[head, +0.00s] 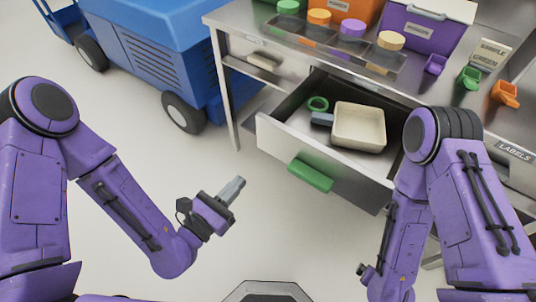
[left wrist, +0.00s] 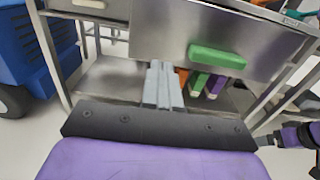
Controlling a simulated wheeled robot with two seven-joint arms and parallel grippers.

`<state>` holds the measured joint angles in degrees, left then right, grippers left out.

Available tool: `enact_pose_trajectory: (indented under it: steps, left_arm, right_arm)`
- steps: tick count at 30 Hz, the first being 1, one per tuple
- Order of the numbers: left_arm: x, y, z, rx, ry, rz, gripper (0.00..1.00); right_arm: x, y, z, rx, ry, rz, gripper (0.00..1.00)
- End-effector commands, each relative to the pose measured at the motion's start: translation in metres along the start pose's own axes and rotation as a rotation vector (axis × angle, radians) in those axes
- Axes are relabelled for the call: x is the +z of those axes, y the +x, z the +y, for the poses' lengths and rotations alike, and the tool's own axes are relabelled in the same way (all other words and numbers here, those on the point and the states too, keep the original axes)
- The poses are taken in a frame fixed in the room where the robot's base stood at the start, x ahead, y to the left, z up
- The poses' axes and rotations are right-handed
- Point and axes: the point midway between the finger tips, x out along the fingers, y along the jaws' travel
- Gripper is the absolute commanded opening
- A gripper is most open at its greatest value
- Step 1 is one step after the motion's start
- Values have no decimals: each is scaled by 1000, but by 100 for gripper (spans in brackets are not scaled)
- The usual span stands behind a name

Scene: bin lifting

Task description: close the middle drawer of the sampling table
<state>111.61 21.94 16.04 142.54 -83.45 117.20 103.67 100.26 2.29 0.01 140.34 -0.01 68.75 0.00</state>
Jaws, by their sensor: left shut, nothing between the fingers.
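The middle drawer (head: 277,143) of the metal sampling table (head: 222,72) is pulled out, with a green handle (head: 310,175) on its front. Inside the drawer are a beige tray (head: 358,126), a green ring (head: 318,103) and a small grey-blue object (head: 321,119). My left gripper (head: 236,185) is shut and empty, left of the handle and apart from it in the head view. In the left wrist view its fingers (left wrist: 161,72) point toward the drawer front, left of the green handle (left wrist: 217,56). My right arm shows at the drawer's right side; its fingers are hidden.
Several coloured-lid jars (head: 351,28), an orange bin, a purple bin (head: 420,32) and small scoops (head: 470,77) stand on the tabletop. A blue wheeled machine (head: 160,50) is at the back left. The floor in front of the drawer is clear.

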Motion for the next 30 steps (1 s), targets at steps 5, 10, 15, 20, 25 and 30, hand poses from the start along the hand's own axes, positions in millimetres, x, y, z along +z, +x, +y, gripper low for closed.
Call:
enact_pose_trajectory:
  steps: [5, 10, 15, 20, 25, 30]
  left_arm:
    - [4, 34, -1, -4, 8, 0, 0]
    - [3, 72, -2, -4, 8, 2, 0]
    - [3, 106, -1, -2, 8, 3, 0]
    - [1, 125, -1, -2, 8, 6, 0]
    - [0, 131, -1, -1, 6, 6, 0]
    - [-1, 131, -1, -1, 6, 6, 0]
  right_arm:
    - [-4, -10, 1, 0, 0, 0, 100]
    - [-7, -18, 2, 0, 0, 0, 100]
    - [-10, -24, 2, 0, 0, 0, 100]
    - [-11, -27, 2, 0, 0, 0, 100]
    - [-11, -27, 3, 0, 0, 0, 100]
    - [-11, -27, 3, 0, 0, 0, 100]
